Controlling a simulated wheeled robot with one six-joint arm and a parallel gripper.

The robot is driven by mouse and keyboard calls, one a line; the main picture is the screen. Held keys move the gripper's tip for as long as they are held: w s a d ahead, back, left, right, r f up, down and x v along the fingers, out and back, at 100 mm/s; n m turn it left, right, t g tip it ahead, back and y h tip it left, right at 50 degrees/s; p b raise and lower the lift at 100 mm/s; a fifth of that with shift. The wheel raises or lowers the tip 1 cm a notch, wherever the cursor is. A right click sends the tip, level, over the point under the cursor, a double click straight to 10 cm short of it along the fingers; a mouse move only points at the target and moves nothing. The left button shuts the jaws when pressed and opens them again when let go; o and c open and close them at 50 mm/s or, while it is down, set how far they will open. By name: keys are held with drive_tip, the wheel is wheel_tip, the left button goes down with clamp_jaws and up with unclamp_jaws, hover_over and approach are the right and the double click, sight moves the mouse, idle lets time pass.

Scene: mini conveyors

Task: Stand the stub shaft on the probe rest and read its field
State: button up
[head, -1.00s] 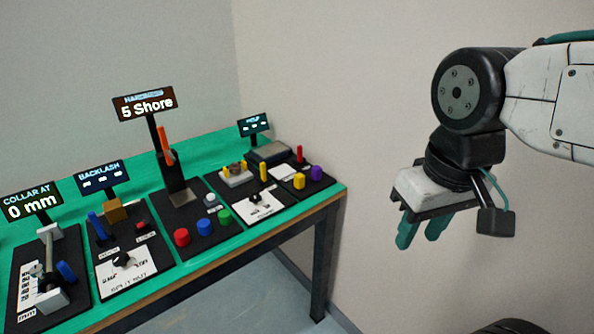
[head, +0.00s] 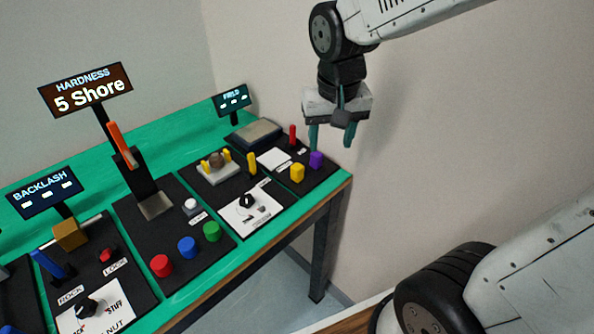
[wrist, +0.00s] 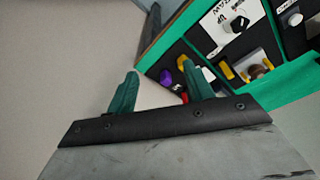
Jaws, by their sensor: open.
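My gripper (head: 331,136) is open and empty, fingers down, beside the right end of the bench in the head view. Its teal fingertips also show in the wrist view (wrist: 160,76). The FIELD display (head: 232,99) shows dashes. On the mat before it are a grey plate (head: 258,132), a white card (head: 273,160), an upright red peg (head: 293,134), a yellow cylinder (head: 297,173) and a purple one (head: 316,159). I cannot tell which piece is the stub shaft or which is the probe rest.
The neighbouring panel has a grey block with yellow posts (head: 220,172) and a black knob (head: 247,201). The HARDNESS display (head: 87,90) reads 5 Shore; red, blue and green cylinders stand before it. The BACKLASH display (head: 44,192) shows dashes. A plain wall (head: 430,130) lies behind my gripper.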

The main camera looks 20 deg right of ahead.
drive_tip(key=m, duration=0.2)
hover_over(297, 166)
drive_tip(key=s+a, duration=0.1)
wheel_tip(297, 166, down, 11)
drive_tip(key=f, duration=0.5)
drive_tip(key=w+d+f, duration=0.1)
drive_tip(key=f, duration=0.1)
drive_tip(key=shift+f, duration=0.2)
drive_tip(key=shift+c, duration=0.3)
clamp_jaws()
